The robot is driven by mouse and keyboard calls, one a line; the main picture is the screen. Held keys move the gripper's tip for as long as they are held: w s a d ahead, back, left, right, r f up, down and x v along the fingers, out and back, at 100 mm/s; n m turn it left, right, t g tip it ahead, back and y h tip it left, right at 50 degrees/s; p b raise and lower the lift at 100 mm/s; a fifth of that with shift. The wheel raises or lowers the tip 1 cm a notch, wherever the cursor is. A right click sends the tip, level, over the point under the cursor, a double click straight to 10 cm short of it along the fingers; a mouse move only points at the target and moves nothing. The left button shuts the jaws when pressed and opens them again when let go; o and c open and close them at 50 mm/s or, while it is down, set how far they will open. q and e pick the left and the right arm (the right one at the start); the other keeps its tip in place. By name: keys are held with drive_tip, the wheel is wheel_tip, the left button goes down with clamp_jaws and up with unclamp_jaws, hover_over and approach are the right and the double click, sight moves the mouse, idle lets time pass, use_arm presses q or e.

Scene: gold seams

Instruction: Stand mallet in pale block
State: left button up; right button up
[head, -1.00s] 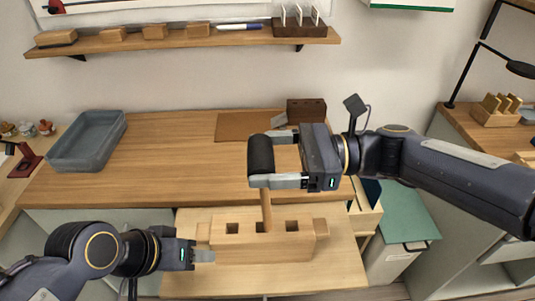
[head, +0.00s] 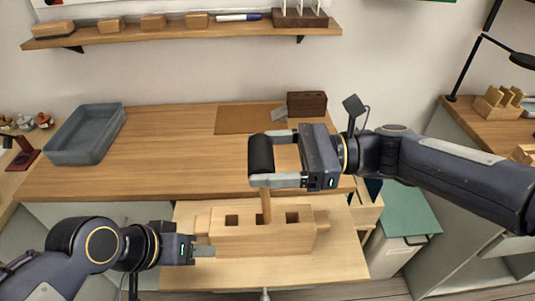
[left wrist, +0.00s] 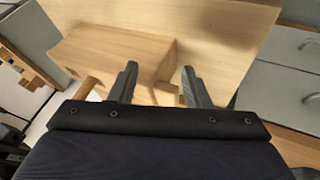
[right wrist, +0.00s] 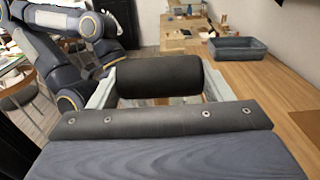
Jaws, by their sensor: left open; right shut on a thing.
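The pale block (head: 262,240) rests on the lower wooden bench, with square holes in its top and a stub at each end. My right gripper (head: 272,157) is shut on the black head of the mallet (head: 260,155), which also fills the right wrist view (right wrist: 160,80). The mallet is upright, its wooden handle pointing down at the block's middle hole. I cannot tell how far the tip is inside. My left gripper (head: 205,251) is open by the block's left end; the left wrist view shows the block (left wrist: 115,55) beyond its parted fingers (left wrist: 160,85).
The wooden worktop (head: 170,150) behind the block is mostly clear. It carries a grey tray (head: 86,135) at left and a dark brown block (head: 307,104) at the back. A wall shelf (head: 180,32) holds small wooden blocks and a pen. A green-topped cabinet (head: 408,210) stands at right.

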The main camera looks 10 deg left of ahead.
idle(0.3)
drive_tip(key=o, duration=1.2)
drive_tip(key=p+v, duration=0.3)
drive_tip(key=v, duration=0.6)
idle(0.4)
